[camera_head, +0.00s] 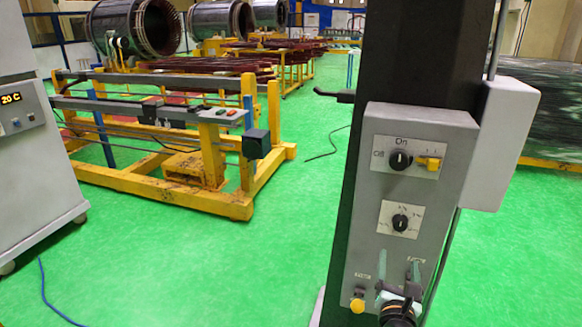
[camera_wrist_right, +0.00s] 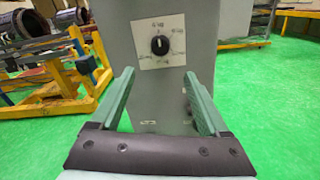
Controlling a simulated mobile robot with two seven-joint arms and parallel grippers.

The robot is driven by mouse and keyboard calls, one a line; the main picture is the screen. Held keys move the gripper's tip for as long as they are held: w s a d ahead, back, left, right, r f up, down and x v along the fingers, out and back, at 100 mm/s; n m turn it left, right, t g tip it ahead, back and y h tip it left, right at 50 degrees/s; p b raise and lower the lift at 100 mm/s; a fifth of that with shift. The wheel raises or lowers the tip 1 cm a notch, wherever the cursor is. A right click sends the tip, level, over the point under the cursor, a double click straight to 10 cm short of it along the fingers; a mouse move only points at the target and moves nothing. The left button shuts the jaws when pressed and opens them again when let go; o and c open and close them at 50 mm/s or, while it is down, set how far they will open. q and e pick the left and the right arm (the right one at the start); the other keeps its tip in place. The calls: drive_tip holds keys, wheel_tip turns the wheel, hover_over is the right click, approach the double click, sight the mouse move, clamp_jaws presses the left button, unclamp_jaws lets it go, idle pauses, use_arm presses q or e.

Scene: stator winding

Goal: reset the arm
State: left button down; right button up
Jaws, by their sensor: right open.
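My right gripper (camera_head: 399,271) shows at the bottom of the head view, in front of the lower part of a grey control box (camera_head: 376,215). In the right wrist view my right gripper (camera_wrist_right: 159,76) has its two green fingers spread apart, with nothing between them. The fingers point toward the box front, below a black rotary dial (camera_wrist_right: 160,45) on a white plate. That dial also shows in the head view (camera_head: 400,222), above the gripper. I cannot tell whether the fingertips touch the box. My left gripper is not in view.
The box is on a dark column (camera_head: 415,50). It has an On/Off switch (camera_head: 400,160) with a yellow piece (camera_head: 429,163) and a yellow button (camera_head: 357,304). A yellow frame (camera_head: 150,185) stands left, beside a white cabinet (camera_head: 42,175). Green floor (camera_head: 240,260) between is mostly clear.

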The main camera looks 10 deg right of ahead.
drive_tip(key=s+a+f+m+g+y, duration=0.25)
drive_tip(key=s+a+f+m, duration=0.2)
drive_tip(key=f, duration=0.45)
drive_tip(key=s+a+f+m+g+y, duration=0.2)
drive_tip(key=s+a+f+m+y, duration=0.3)
drive_tip(key=f, duration=0.4)
drive_tip(key=s+a+f+m+g+y, duration=0.1)
drive_tip(key=s+a+f+m+y, duration=0.1)
drive_tip(key=s+m, duration=0.5)
drive_tip(key=s+a+f+m+g+y, duration=0.1)
drive_tip(key=s+a+f+m+y, duration=0.1)
drive_tip(key=s+a+m, duration=0.4)
drive_tip(key=f+m, duration=0.1)
drive_tip(key=m, duration=0.2)
drive_tip(key=shift+s+f, duration=0.4)
